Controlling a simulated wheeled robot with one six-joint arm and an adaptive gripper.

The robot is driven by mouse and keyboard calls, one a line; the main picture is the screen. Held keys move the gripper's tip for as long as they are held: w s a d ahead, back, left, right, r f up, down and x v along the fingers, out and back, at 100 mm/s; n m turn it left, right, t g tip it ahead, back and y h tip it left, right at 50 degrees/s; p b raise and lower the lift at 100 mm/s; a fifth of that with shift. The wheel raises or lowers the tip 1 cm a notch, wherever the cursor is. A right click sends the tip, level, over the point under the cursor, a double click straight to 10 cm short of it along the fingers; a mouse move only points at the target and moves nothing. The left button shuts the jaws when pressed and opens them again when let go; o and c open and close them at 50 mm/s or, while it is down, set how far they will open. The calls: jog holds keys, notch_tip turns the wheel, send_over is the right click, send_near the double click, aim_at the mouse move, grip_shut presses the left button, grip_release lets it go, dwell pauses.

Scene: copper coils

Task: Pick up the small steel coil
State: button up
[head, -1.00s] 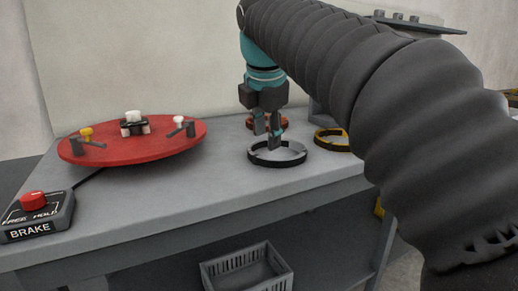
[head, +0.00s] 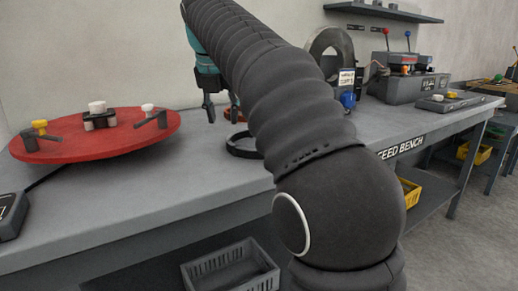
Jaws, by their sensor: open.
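A dark grey ring-shaped coil (head: 240,148) lies flat on the grey bench (head: 190,150), its right part hidden behind my arm. It looks like the steel one. A copper-coloured ring (head: 233,114) lies just behind it, partly covered. My gripper (head: 219,112) hangs pointing down above the bench, just behind and left of the dark ring in the picture. Its fingers are apart and I see nothing between them. The right finger is partly hidden by my arm. The yellow ring is not visible now.
A red turntable (head: 95,148) with clamps fills the bench's left end, beside a control box (head: 10,215). A large upright coil (head: 318,44) and a lever machine (head: 405,84) stand to the right. A grey basket (head: 230,272) sits below. Bench front is clear.

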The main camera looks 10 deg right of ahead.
aim_at(229, 137)
jog(key=shift+s+d+b+x, duration=0.15)
jog(key=shift+b+x, duration=0.4)
jog(key=shift+x, duration=1.1)
jog(key=shift+s+d+b+x, duration=0.1)
jog(key=shift+b+x, duration=0.45)
jog(key=shift+x, duration=1.1)
grip_shut()
